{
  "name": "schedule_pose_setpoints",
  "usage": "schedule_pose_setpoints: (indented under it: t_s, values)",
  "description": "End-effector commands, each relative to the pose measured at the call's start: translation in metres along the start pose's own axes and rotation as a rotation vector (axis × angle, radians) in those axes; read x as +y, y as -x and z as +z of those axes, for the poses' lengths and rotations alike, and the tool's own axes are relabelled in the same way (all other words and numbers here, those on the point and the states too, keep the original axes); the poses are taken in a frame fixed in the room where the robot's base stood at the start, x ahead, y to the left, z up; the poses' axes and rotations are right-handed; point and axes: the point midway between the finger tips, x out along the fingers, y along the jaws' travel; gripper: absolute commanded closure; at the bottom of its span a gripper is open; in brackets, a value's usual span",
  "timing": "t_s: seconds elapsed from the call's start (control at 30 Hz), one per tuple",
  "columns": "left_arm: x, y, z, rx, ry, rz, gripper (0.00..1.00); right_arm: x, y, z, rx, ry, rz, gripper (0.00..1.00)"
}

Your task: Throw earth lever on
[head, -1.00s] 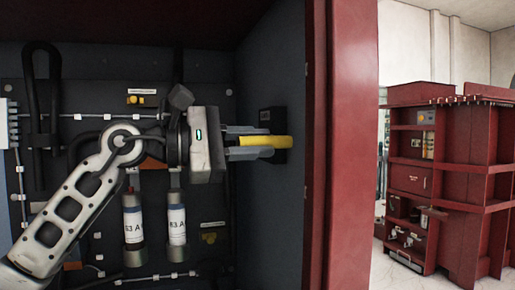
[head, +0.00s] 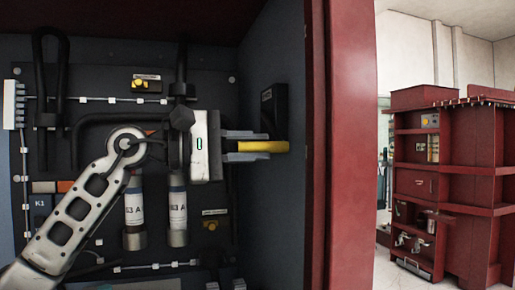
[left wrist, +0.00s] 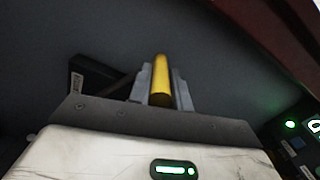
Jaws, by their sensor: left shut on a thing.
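The earth lever is a yellow handle (head: 268,146) on a black mount (head: 274,105) on the cabinet's right inner wall. In the head view the handle lies level and points left from the mount's lower part. My left gripper (head: 262,147) reaches it from the left and is shut on the handle. In the left wrist view the yellow handle (left wrist: 160,78) runs between the two grey fingers (left wrist: 160,90). The mount's black body also shows there, left of the fingers. The handle's inner end is partly hidden by the fingers. My right gripper is not in view.
The cabinet's red door post (head: 342,150) stands close on the right. Behind my arm are black cables (head: 47,100), two labelled cylinders (head: 177,210) and small yellow knobs (head: 139,84). A red cabinet (head: 440,180) stands farther off at the right.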

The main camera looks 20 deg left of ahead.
Motion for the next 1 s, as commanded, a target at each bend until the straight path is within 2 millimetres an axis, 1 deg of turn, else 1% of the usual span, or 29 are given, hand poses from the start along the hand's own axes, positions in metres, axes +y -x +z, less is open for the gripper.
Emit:
schedule_pose_setpoints:
  t_s: [0.03, 0.27, 0.3, 0.37, 0.8, 0.87, 0.93, 1.0]
  values:
    - [-0.003, -0.001, -0.002, 0.003, 0.005, -0.005, 1.0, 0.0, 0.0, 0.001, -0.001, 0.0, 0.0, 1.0]
    - [-0.003, -0.001, -0.003, 0.004, 0.006, -0.007, 1.0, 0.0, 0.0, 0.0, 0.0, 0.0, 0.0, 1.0]
    - [-0.003, -0.001, -0.003, 0.004, 0.006, -0.007, 0.75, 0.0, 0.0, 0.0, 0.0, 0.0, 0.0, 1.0]
    - [-0.003, -0.001, -0.003, 0.004, 0.006, -0.007, 0.59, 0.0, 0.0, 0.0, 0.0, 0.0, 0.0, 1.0]
    - [-0.001, 0.001, -0.002, 0.002, 0.002, -0.003, 0.59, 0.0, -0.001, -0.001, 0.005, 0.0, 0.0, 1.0]
    - [-0.001, 0.005, -0.002, 0.003, 0.002, -0.002, 0.59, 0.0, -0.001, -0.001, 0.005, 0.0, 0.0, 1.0]
    - [-0.002, 0.013, -0.003, 0.005, 0.002, -0.002, 0.59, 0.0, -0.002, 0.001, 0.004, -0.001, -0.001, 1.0]
    - [-0.002, 0.025, -0.003, 0.006, 0.001, -0.002, 0.59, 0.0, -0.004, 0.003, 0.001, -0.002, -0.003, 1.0]
